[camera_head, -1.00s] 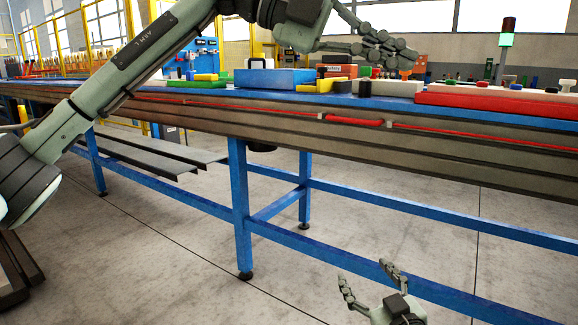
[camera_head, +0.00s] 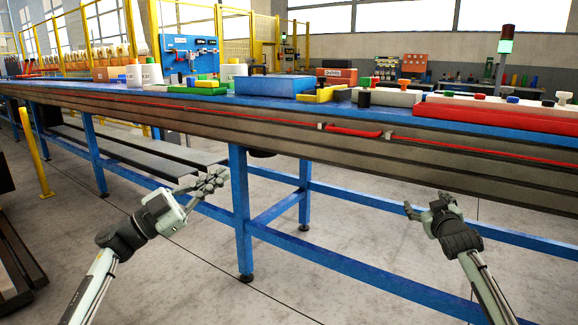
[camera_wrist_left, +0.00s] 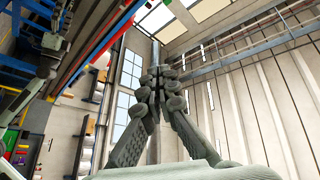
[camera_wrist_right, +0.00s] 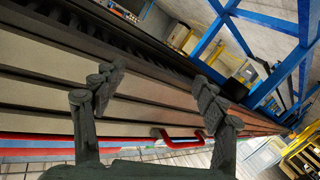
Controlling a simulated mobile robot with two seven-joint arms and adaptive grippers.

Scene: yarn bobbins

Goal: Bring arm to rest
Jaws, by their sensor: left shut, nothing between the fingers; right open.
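My left gripper (camera_head: 208,182) is in front of the workbench, below its top, at the left of the head view. In the left wrist view its fingers (camera_wrist_left: 160,82) meet and hold nothing. My right gripper (camera_head: 424,208) is in front of the bench at the right of the head view, also below the top. In the right wrist view its fingers (camera_wrist_right: 155,90) stand apart with nothing between them. Both arms come up from the bottom of the head view.
The long workbench (camera_head: 300,135) with blue legs runs across the view. On it are white bobbins (camera_head: 152,74), a blue box (camera_head: 275,86), a yellow tray (camera_head: 320,95) and a red tray (camera_head: 490,112). A yellow post (camera_head: 38,150) stands at left. Floor before the bench is clear.

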